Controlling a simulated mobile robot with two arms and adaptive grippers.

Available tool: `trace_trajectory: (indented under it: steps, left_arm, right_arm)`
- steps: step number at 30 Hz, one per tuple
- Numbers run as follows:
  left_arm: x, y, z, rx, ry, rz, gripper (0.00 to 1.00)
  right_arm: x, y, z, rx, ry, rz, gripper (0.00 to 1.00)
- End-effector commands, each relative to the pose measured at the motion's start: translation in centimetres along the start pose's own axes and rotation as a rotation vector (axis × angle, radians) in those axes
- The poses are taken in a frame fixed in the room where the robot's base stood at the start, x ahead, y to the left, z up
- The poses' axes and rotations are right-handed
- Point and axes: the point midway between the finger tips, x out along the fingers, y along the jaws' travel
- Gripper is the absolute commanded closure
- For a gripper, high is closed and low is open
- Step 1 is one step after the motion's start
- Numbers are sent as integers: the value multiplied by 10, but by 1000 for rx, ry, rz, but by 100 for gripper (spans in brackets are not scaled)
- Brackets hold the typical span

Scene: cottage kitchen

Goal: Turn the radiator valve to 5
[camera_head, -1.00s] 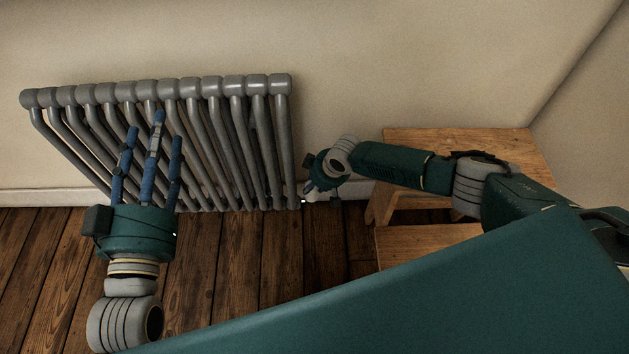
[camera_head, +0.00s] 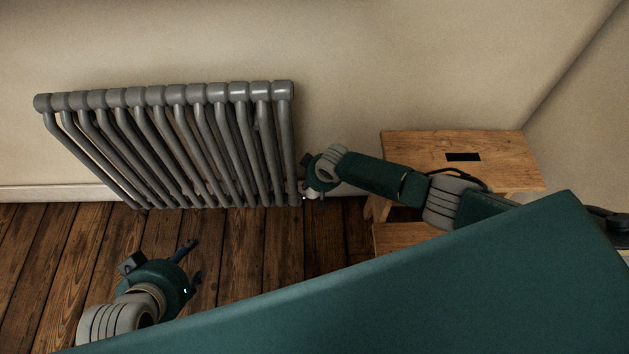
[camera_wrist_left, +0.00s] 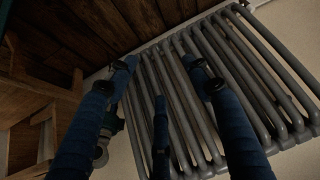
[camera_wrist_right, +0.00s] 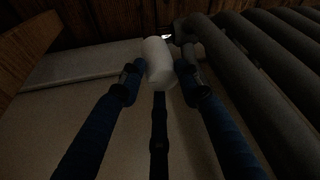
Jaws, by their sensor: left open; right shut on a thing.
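The grey ribbed radiator (camera_head: 196,140) is mounted on the wall at left centre in the head view. Its white valve head (camera_wrist_right: 158,60) shows in the right wrist view, between my right gripper's (camera_wrist_right: 158,78) fingertips, which are shut on it. In the head view my right gripper (camera_head: 304,190) is at the radiator's lower right corner, where the valve is hidden. The valve's number marks cannot be read. My left gripper (camera_head: 193,262) is open and empty over the floor, in front of and apart from the radiator. Its blue fingers (camera_wrist_left: 160,85) spread before the radiator in the left wrist view.
A wooden step stool (camera_head: 465,150) stands right of the radiator, close beside and behind my right arm. The wooden floor (camera_head: 235,250) before the radiator is clear. A pale skirting board (camera_head: 60,193) runs along the wall.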

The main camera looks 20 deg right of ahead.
Motion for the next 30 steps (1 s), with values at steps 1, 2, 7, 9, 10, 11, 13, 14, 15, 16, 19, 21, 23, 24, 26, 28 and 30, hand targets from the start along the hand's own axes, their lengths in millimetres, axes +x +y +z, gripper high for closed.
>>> trace_trajectory:
  steps: [1,2,7,9,10,11,13,14,15,16,19,21,23,24,26,28,30]
  left_arm:
    - [-1,-1,4,0,-16,-1,50]
    - [-2,-1,6,-1,-24,-2,50]
    - [-2,-2,12,-1,-46,-3,50]
    - [-2,-2,13,-1,-49,-3,50]
    - [-2,-2,13,-1,-49,-3,50]
    - [-2,-2,13,-1,-49,-3,50]
    - [-2,-2,13,-1,-48,-3,50]
    - [-2,-2,13,-1,-48,-3,50]
    - [-2,-2,12,-1,-48,-3,50]
    - [-2,-2,12,-1,-48,-3,50]
    - [-2,-2,12,-1,-47,-3,50]
    - [-2,-1,12,-1,-46,-3,50]
    - [-2,-1,12,-1,-46,-3,50]
    - [-2,-1,12,-1,-46,-3,50]
    - [-2,-1,12,-1,-46,-3,50]
    - [-2,-1,12,-1,-47,-2,50]
    - [-2,-1,13,-1,-48,-2,50]
  right_arm:
    - [-3,-9,-10,4,20,-14,93]
    - [-3,-9,-10,7,20,-13,93]
    - [-2,-8,-10,13,21,-10,93]
    - [-2,-8,-10,13,21,-10,93]
    - [-2,-8,-10,13,21,-10,93]
    - [-2,-8,-10,13,21,-10,93]
    - [-2,-8,-10,12,21,-10,93]
    - [-2,-9,-10,12,21,-10,93]
    - [-2,-9,-10,12,21,-10,93]
    - [-3,-9,-10,12,21,-10,93]
    - [-3,-8,-11,12,22,-10,51]
    - [-2,-8,-10,12,21,-9,50]
    - [-2,-7,-10,13,20,-8,50]
    - [-2,-7,-9,13,19,-8,50]
    - [-2,-6,-8,13,18,-7,50]
    - [-2,-6,-8,13,16,-6,50]
    - [-2,-5,-7,13,15,-5,50]
